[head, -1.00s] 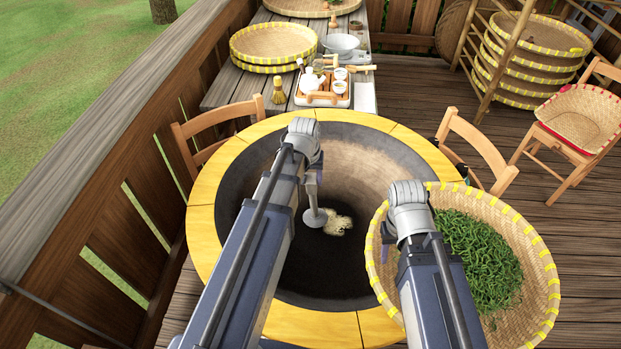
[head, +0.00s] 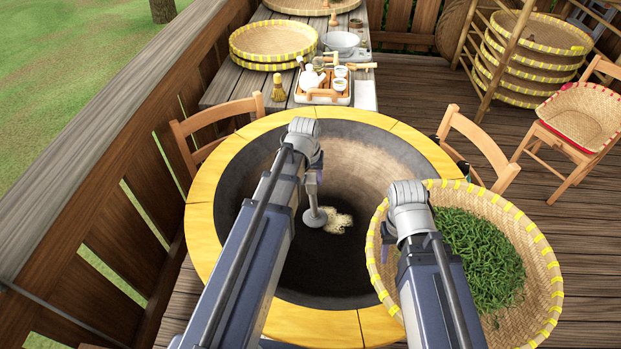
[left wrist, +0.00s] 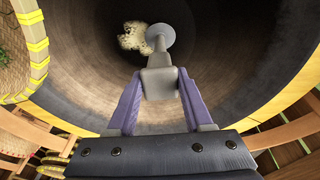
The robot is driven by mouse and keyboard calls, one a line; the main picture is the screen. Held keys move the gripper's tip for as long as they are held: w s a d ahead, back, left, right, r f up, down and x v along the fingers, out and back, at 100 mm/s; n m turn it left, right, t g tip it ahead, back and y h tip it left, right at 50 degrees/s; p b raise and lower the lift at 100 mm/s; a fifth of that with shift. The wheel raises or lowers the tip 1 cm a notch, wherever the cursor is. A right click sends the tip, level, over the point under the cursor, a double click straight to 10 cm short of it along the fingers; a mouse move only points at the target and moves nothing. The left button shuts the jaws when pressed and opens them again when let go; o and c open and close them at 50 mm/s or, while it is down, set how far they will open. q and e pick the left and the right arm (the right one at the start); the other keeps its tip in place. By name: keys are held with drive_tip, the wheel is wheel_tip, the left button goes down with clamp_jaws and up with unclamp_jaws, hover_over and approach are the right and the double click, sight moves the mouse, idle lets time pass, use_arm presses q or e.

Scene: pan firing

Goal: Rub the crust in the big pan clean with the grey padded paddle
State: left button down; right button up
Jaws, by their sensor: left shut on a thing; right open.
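The big pan (head: 330,270) is a dark round bowl set in a yellow rim. A pale, crumbly crust patch (head: 340,221) lies on its inner floor; it also shows in the left wrist view (left wrist: 131,38). My left gripper (left wrist: 158,85) is shut on the grey handle of the paddle (left wrist: 160,38). The paddle's round grey pad (head: 315,217) is down in the pan, right beside the crust's edge; whether it touches the pan floor I cannot tell.
A woven basket (head: 545,268) with green leaves overlaps the pan's right rim. Chairs (head: 482,140) stand close behind the pan on both sides. A table (head: 222,92) behind holds trays, a tea set and a small brush (head: 278,90). A wooden railing runs along the left.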

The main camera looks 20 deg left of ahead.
use_arm(q)
drive_tip(key=shift+f, duration=0.3)
drive_tip(key=d, duration=0.2)
drive_tip(key=shift+w+d+r, duration=0.2)
drive_tip(key=shift+w+d, duration=0.15)
drive_tip(key=shift+d, duration=0.15)
drive_tip(key=shift+w+d+f, duration=0.1)
drive_tip(key=shift+w+d, duration=0.1)
drive_tip(key=shift+d, duration=0.45)
drive_tip(key=shift+w+d, duration=0.15)
drive_tip(key=shift+d, duration=0.5)
